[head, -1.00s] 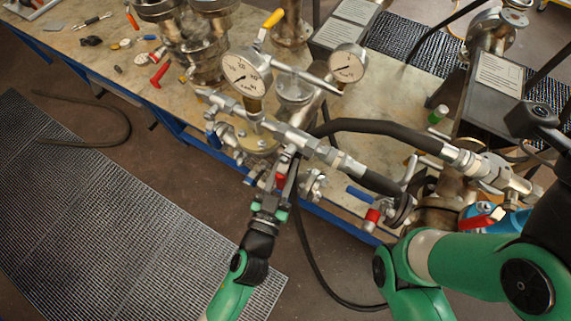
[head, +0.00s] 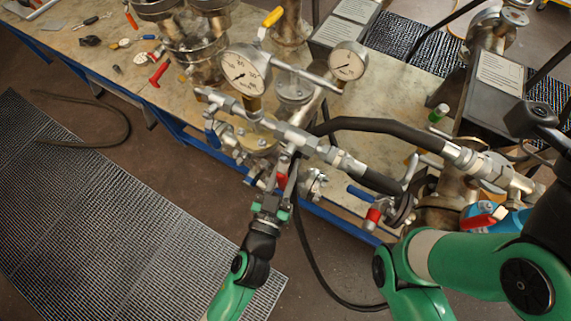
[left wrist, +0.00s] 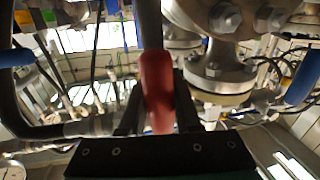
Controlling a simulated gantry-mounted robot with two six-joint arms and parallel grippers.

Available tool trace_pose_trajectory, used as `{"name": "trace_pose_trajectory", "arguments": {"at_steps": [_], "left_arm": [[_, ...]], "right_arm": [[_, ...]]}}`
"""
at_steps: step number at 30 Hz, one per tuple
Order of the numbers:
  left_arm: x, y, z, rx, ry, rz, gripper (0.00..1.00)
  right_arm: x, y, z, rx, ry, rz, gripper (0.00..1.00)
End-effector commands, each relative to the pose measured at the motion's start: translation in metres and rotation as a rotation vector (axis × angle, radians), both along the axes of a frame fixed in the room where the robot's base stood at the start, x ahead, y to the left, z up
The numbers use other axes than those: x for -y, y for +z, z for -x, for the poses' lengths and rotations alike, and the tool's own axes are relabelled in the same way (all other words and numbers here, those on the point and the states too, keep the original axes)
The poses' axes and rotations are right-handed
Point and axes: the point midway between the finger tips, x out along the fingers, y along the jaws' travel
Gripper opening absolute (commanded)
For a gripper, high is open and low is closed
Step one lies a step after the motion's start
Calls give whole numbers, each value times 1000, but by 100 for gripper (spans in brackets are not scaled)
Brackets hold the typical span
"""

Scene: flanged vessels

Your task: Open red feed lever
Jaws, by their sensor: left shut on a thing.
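The red feed lever (left wrist: 157,92) stands in the middle of the left wrist view, between the two dark fingers of my left gripper (left wrist: 158,115). In the head view a small part of the red lever (head: 282,181) shows at the fingertips of my left gripper (head: 275,188), below the pipe fittings (head: 290,137) and the large gauge. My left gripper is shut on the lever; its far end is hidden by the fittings. My right arm (head: 470,260) crosses the lower right of the head view, but its gripper is not visible.
Two pressure gauges (head: 245,70) stand above the fittings. A black hose (head: 380,127) runs right from them. A blue-handled valve (head: 360,194) and a red-handled one (head: 373,215) are close on the right. A loose red-handled tool (head: 158,74) lies on the bench.

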Motion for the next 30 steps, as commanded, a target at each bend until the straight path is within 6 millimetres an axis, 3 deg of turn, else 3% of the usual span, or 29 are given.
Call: {"name": "trace_pose_trajectory", "arguments": {"at_steps": [12,30], "left_arm": [[22,2,10,-120,-4,257,0],[40,13,19,-241,-2,501,0]], "right_arm": [[0,-25,0,0,0,0,50],[0,-31,0,0,0,0,50]]}}
